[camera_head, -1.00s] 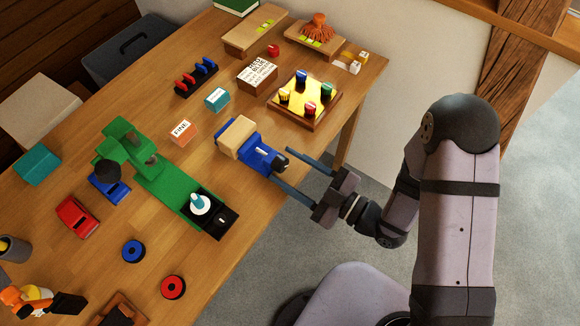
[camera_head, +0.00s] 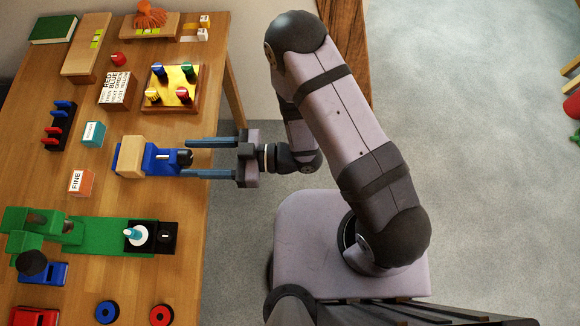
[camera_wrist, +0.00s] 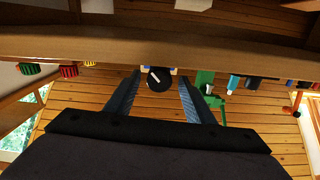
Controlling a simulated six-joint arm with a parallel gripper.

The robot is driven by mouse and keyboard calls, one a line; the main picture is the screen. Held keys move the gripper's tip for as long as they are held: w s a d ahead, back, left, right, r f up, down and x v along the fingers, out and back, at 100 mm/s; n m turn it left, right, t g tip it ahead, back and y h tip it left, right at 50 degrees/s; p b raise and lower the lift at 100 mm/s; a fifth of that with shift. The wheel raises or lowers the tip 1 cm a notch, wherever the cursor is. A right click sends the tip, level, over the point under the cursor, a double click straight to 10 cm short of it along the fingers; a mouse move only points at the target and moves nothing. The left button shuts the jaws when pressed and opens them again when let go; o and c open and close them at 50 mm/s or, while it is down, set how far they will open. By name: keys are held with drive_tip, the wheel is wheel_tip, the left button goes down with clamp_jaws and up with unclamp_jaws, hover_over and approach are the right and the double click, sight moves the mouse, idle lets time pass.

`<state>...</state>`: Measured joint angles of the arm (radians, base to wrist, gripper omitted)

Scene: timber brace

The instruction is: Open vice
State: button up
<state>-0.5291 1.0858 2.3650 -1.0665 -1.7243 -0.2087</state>
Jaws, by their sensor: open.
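The vice (camera_head: 160,160) sits at the table's right edge in the head view, with a blue body and pale wooden jaw blocks (camera_head: 130,157). Its black round knob (camera_head: 185,158) faces my gripper. In the wrist view the knob (camera_wrist: 158,79) shows face-on with a slanted white line. My gripper (camera_head: 188,159) is open, its two long fingers pointing at the vice from the right. The fingertips lie on either side of the knob, and gaps show between them and it in the wrist view. Whether the wooden jaws are parted is hard to tell.
A yellow-topped board with coloured knobs (camera_head: 172,102) stands above the vice. An orange FINE block (camera_head: 82,182) and a teal block (camera_head: 93,134) lie to its left. A green machine (camera_head: 90,235) lies below. The floor right of the table is clear around my arm.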

drive_tip(key=d+b, duration=0.1)
drive_tip(key=d, duration=0.6)
drive_tip(key=s+d+f+m+h, duration=0.1)
drive_tip(key=s+d+f+h, duration=0.1)
drive_tip(key=d+f+h, duration=0.4)
drive_tip(key=s+d+f+m+g+h, duration=0.1)
drive_tip(key=d+f+h, duration=0.5)
drive_tip(key=f, duration=1)
drive_tip(key=shift+s+d+f+m+g+h, duration=0.15)
drive_tip(key=shift+s+d+m+g+h, duration=0.2)
drive_tip(key=shift+d+m, duration=0.6)
drive_tip(key=shift+d+n, duration=0.25)
